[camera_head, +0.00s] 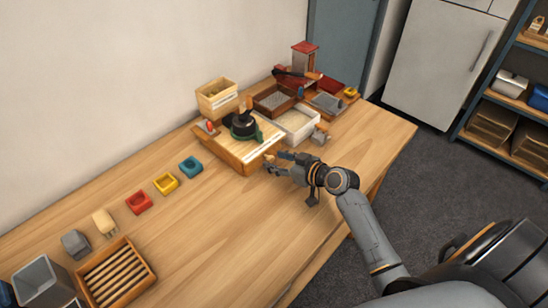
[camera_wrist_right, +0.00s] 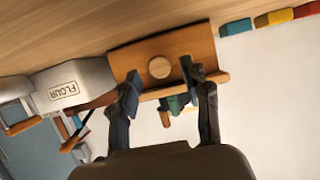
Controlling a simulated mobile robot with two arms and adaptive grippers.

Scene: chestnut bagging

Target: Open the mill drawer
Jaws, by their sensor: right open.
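The mill (camera_head: 228,148) is a wooden box with a dark, rounded top part and a green piece, standing toward the back of the table. In the right wrist view, upside down, its wooden front (camera_wrist_right: 140,56) shows a round, pale knob (camera_wrist_right: 159,67). The drawer looks flush with the front, with no gap visible. My right gripper (camera_head: 271,161) is just in front of this face. In the right wrist view, the open fingers (camera_wrist_right: 160,76) stand either side of the knob in the picture; contact cannot be told. My left gripper is out of view.
A white flour box (camera_head: 309,128) stands close right of the mill, labelled FLOUR in the wrist view (camera_wrist_right: 72,84). A pale wooden box (camera_head: 217,99) is behind. Red (camera_head: 139,203), yellow (camera_head: 166,184) and blue blocks (camera_head: 190,167) lie left. The table in front is clear.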

